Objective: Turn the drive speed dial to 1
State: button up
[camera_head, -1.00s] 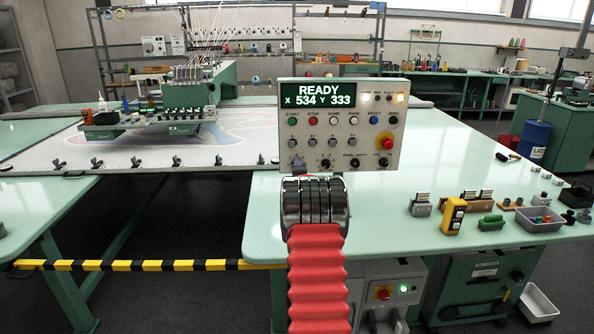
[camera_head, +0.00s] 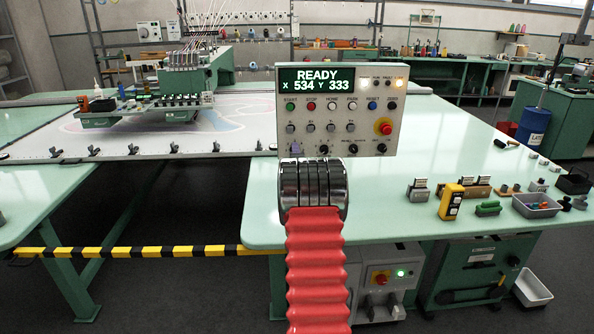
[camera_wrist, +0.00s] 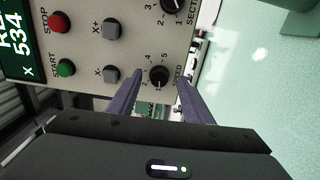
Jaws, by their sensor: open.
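The drive speed dial (camera_wrist: 159,76) is a small black knob on the beige control panel (camera_wrist: 140,30), marked SPEED with numbers around it. Its pointer is too small to read surely. My gripper (camera_wrist: 161,73) is open, with one purple-grey finger on each side of the dial. I cannot tell whether either finger touches it. In the head view the panel (camera_head: 335,115) stands upright, its screen (camera_head: 317,79) reading READY, X 534 Y 333.
Near the dial are the grey X- button (camera_wrist: 112,75), green START button (camera_wrist: 65,68) and another black dial (camera_wrist: 173,4). A red emergency stop (camera_head: 384,127) is at the panel's right.

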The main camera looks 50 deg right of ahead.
jog(key=v, duration=1.2)
jog(key=shift+s+a, duration=0.1)
dwell(0.5)
notch_tip(320, 180, down, 10)
jog(key=s+a+m+g+y, duration=0.2)
jog(key=m+g+y, duration=0.1)
jog(key=m, duration=0.2)
jog(key=s+a+f+m+g+y, duration=0.2)
jog(key=s+a+f+m+y, duration=0.15)
jog(key=a, duration=0.55)
jog(key=s+a+r+y, duration=0.2)
jog(key=s+a+r, duration=0.3)
jog(key=a, duration=1.1)
jog(key=s+a+r+y, duration=0.2)
jog(key=s+a+r, duration=0.3)
jog(key=a, duration=1)
jog(key=s+a+r+g+y, duration=0.1)
jog(key=s+a+r+y, duration=0.2)
jog(key=a, duration=1.3)
jog(key=v, duration=0.4)
jog(key=shift+s+a, duration=0.3)
